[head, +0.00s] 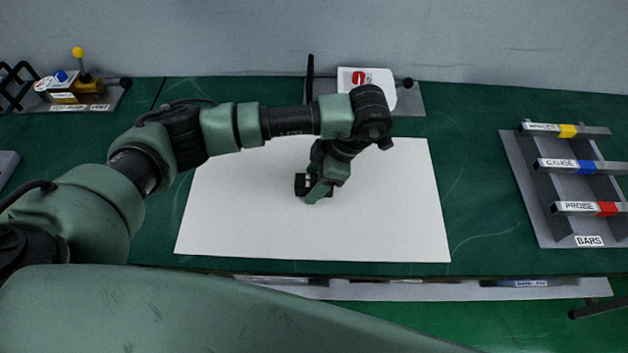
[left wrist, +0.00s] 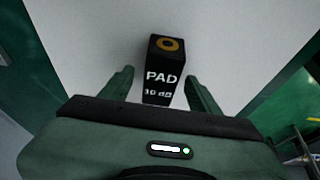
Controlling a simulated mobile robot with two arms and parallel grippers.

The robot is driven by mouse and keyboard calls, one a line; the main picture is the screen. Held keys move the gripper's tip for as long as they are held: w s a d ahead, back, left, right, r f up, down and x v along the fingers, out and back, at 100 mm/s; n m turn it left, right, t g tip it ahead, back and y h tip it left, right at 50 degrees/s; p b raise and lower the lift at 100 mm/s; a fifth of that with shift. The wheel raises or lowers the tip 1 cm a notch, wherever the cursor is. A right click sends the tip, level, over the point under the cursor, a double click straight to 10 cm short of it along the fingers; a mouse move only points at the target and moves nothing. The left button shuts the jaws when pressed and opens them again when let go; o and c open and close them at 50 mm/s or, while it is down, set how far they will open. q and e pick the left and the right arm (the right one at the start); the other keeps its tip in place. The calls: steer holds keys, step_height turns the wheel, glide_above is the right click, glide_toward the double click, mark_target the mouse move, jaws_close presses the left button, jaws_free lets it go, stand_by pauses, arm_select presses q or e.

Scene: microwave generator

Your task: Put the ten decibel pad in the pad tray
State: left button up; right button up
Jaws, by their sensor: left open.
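The ten decibel pad (left wrist: 163,84) is a small black block with a brass-coloured ring on one end and the white words PAD 10 dB. It rests on the white sheet, and a dark bit of it (head: 300,184) shows beside my gripper in the head view. My left gripper (head: 318,192) is over the sheet, pointing down. In the left wrist view its two fingers stand open (left wrist: 160,73) on either side of the pad, with gaps showing. I cannot make out a pad tray in these views. My right gripper is not in view.
The white sheet (head: 400,220) lies on the green bench. A grey rack labelled BARS (head: 540,220) holds labelled bars at the right. A fixture with a yellow knob (head: 78,53) stands at the back left, and another with a white plate (head: 385,87) behind my arm.

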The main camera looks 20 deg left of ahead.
arm_select(q)
steer(key=shift+f, duration=0.2)
jaws_close()
steer(key=shift+r, duration=0.15)
